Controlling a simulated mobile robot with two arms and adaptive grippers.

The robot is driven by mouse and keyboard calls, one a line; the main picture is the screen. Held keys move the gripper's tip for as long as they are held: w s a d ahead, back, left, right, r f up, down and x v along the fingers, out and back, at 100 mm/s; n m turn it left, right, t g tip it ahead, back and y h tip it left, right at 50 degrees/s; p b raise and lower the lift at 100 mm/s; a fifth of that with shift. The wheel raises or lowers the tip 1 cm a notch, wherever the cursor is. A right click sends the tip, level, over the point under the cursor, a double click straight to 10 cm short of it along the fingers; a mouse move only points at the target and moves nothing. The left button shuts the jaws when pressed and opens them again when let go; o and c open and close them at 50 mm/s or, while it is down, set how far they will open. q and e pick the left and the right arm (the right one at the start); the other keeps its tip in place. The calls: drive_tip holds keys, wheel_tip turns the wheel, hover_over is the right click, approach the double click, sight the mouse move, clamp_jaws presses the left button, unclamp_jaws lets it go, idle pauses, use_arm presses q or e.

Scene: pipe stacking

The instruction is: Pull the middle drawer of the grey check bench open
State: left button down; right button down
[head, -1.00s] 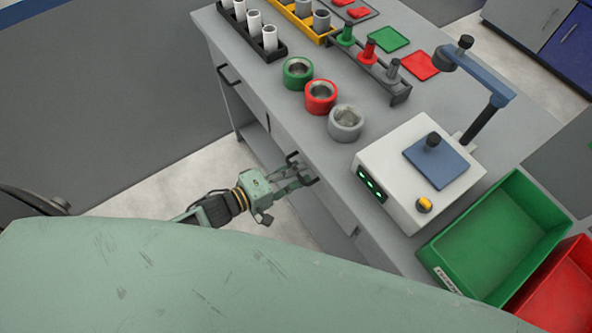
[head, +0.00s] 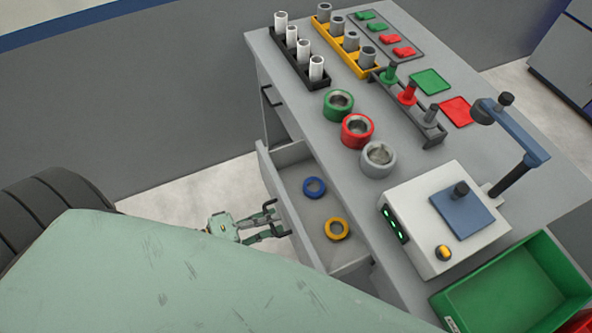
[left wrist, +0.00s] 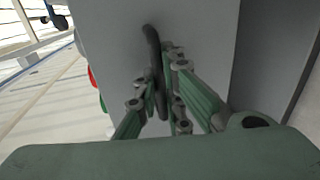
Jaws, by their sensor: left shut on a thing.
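The grey check bench (head: 420,160) fills the middle and right of the head view. Its middle drawer (head: 278,200) is pulled out to the left, and a blue ring (head: 314,187) and a yellow ring (head: 336,229) lie inside. My left gripper (head: 277,219) is at the drawer's front, shut on its dark handle. In the left wrist view the handle (left wrist: 152,50) stands between the fingers (left wrist: 158,103) against the grey drawer front. My right gripper is not in view.
Another drawer handle (head: 270,96) shows at the far end. Pale floor (head: 190,185) lies left of the drawer.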

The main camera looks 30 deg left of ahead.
use_arm(q)
drive_tip(key=f+v, duration=0.3)
drive_tip(key=v, duration=1.2)
drive_tip(key=shift+s+a, duration=0.3)
drive_tip(key=shift+s, duration=0.1)
drive_tip(key=c, duration=1.8)
unclamp_jaws()
drive_tip(key=shift+c, duration=0.2)
drive_tip(key=v, duration=1.2)
drive_tip(key=shift+r, duration=0.1)
